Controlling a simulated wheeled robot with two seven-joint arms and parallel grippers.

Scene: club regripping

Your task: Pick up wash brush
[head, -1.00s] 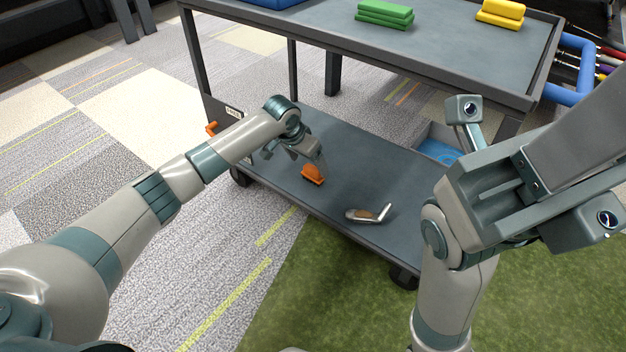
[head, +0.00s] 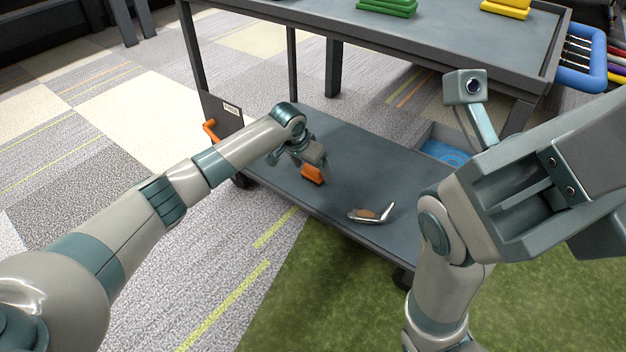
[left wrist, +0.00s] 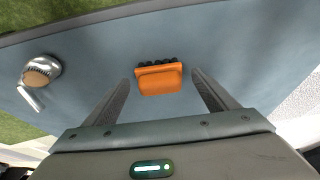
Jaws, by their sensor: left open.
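The wash brush (head: 312,175) has an orange back and lies on the lower shelf of the grey cart. In the left wrist view the brush (left wrist: 159,80) shows its dark bristles along the far edge. My left gripper (head: 314,163) is just above the brush, and its fingers partly cover it in the head view. In the left wrist view the open fingers (left wrist: 161,76) flank the brush, with a gap on each side. My right arm stands at the right of the head view; I cannot see its fingers.
A golf club head (head: 372,213) lies on the lower shelf (head: 350,160), right of the brush. A grey bin with blue contents (head: 440,152) stands farther back. Green blocks (head: 388,8) and yellow blocks (head: 506,9) sit on the top shelf. A cart post (head: 292,65) rises behind my left gripper.

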